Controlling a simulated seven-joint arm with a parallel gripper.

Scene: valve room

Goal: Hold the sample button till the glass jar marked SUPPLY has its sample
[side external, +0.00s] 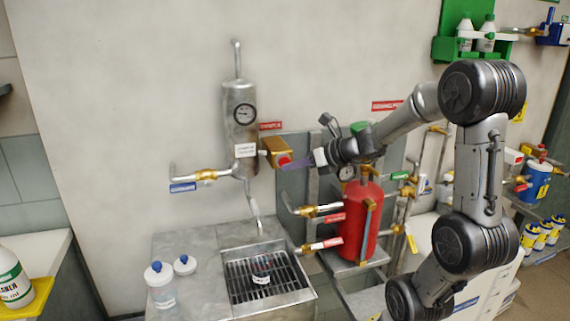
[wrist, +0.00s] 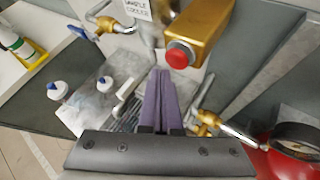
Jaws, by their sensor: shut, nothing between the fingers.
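The sample button (side external: 285,161) is a red round button on the front of a brass box beside the sample cooler. In the wrist view the button (wrist: 180,54) shows large, just above and right of my fingertips. My gripper (side external: 292,163) is shut and empty, its purple fingers pointing at the button. In the wrist view the gripper (wrist: 160,73) shows its fingers together. In the side view the tips look very near the button; I cannot tell whether they touch. A small glass jar (side external: 261,277) with a white label stands on the sink grate below the spout. Its label and fill are too small to read.
Blue-capped bottles (side external: 160,285) stand left of the grate. A red cylinder (side external: 364,225) with brass valves and pipes stands right, below my arm.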

